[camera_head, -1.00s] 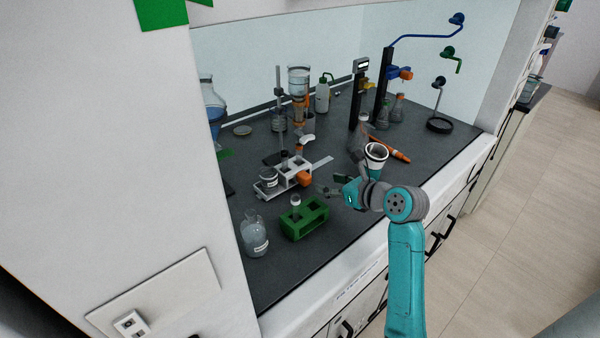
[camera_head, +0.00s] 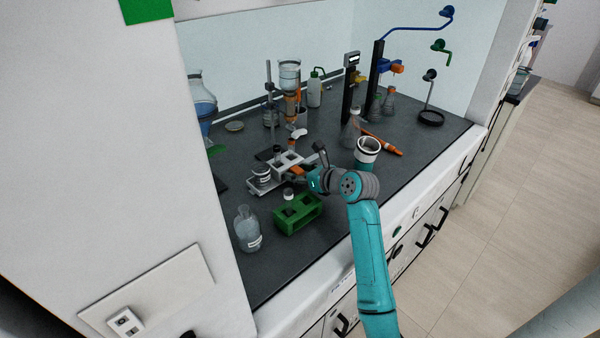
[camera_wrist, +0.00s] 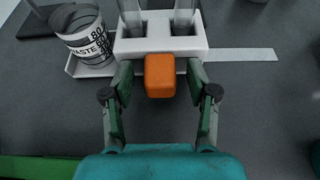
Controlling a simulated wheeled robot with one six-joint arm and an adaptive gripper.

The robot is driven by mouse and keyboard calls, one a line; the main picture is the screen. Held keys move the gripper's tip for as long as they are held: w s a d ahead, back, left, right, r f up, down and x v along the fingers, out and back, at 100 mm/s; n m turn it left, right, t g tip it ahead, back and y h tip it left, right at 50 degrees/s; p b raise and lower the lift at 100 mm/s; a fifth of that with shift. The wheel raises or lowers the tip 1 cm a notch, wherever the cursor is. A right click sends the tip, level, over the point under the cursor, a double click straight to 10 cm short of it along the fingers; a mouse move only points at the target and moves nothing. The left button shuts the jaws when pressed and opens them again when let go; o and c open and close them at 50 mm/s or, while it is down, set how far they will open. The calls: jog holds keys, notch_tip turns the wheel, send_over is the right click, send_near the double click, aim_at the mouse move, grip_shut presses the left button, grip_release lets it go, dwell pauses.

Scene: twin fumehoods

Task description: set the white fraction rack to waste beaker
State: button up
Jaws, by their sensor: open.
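The white fraction rack (camera_wrist: 190,30) is ahead of my gripper in the wrist view, with glass tubes standing in it and an orange block (camera_wrist: 159,75) on its near side. My gripper (camera_wrist: 160,92) is open, with its fingers on both sides of the orange block; I cannot tell whether they touch it. The waste beaker (camera_wrist: 86,36), with a "WASTE" label, stands just left of the rack on a white tray (camera_wrist: 88,68). In the head view, the rack (camera_head: 286,160) is partly hidden by my gripper (camera_head: 303,172), and the beaker (camera_head: 261,174) is at its left.
A green rack (camera_head: 298,216) and a clear bottle (camera_head: 246,228) stand nearer the front left. A flat pale strip (camera_wrist: 241,55) lies right of the white rack. A flask (camera_head: 352,130) and an orange tool (camera_head: 382,142) are to the right.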

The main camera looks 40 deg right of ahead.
grip_shut()
jog(key=shift+w+d, duration=0.15)
jog(key=shift+d, duration=3.8)
grip_release()
jog(key=v, duration=1.2)
jog(key=shift+c, duration=0.2)
